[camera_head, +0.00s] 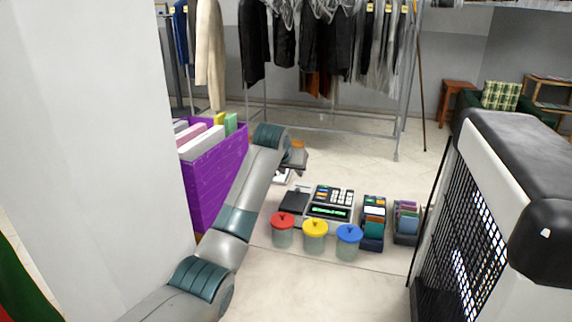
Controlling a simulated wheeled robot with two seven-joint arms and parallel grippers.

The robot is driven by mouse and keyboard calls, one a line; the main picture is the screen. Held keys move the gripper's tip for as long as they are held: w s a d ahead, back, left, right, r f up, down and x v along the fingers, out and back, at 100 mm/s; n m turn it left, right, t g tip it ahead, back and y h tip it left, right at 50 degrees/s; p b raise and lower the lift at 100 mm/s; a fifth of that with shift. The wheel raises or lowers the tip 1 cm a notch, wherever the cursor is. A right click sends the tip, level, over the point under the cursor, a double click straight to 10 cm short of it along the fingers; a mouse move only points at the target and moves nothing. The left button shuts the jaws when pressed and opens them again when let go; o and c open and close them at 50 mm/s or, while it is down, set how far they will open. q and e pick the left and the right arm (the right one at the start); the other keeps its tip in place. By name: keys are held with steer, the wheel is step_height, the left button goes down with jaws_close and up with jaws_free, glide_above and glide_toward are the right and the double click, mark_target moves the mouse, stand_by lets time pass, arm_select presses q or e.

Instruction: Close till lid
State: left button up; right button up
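The till (331,202) stands on a pale surface right of the centre, with a keypad and a lit green display. A flat dark panel (294,202) lies at its left side; I cannot tell whether it is the till's lid. My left arm reaches in from the lower left. My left gripper (294,161) is above and to the left of the till, apart from it in the picture. Its fingers are small and partly hidden by the wrist, so their opening is unclear. My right gripper is not in view.
Jars with red (283,219), yellow (315,227) and blue (348,233) lids stand before the till. Card holders (374,228) are to its right. A purple box (213,178) is beside my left arm. A large white and black object (520,190) fills the right.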

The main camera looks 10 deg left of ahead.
arm_select(q)
steer(key=d+v, duration=0.1)
steer(key=v, duration=0.5)
steer(key=shift+s+a+r+b, duration=0.25)
steer(key=shift+a+b, duration=0.1)
steer(key=shift+a, duration=0.2)
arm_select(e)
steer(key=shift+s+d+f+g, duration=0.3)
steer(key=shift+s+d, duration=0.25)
